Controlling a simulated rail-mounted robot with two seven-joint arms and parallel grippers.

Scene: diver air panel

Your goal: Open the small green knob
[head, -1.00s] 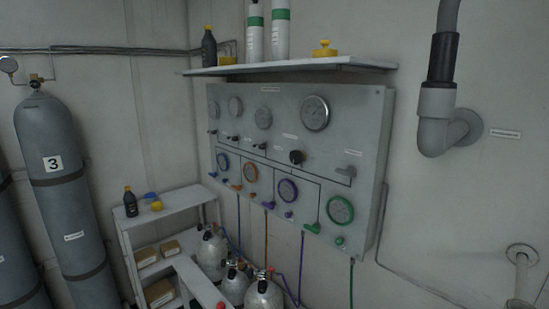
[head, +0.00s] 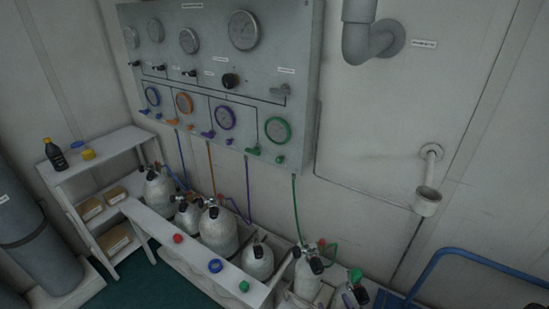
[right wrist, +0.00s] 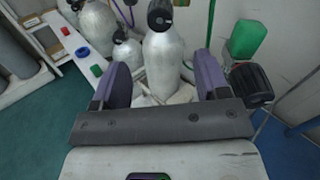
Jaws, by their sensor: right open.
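The small green knob (head: 281,160) sits low on the grey panel, below the green-rimmed gauge (head: 278,130). A green lever handle (head: 253,151) is just left of it, and a green hose runs down below. My right gripper (right wrist: 163,82) shows in the right wrist view, with its two purple-grey fingers spread and nothing held between them. A white cylinder (right wrist: 163,60) with a black top stands beyond the fingers. The panel knob is not visible in the right wrist view. I cannot make out either gripper clearly in the head view.
A bench (head: 190,270) holding several white cylinders stands below the panel. Loose red, blue and green caps (head: 243,286) lie on its ledge. A blue rail (head: 480,258) is at lower right. A grey pipe (head: 362,35) and a wall fitting (head: 428,195) stick out right of the panel.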

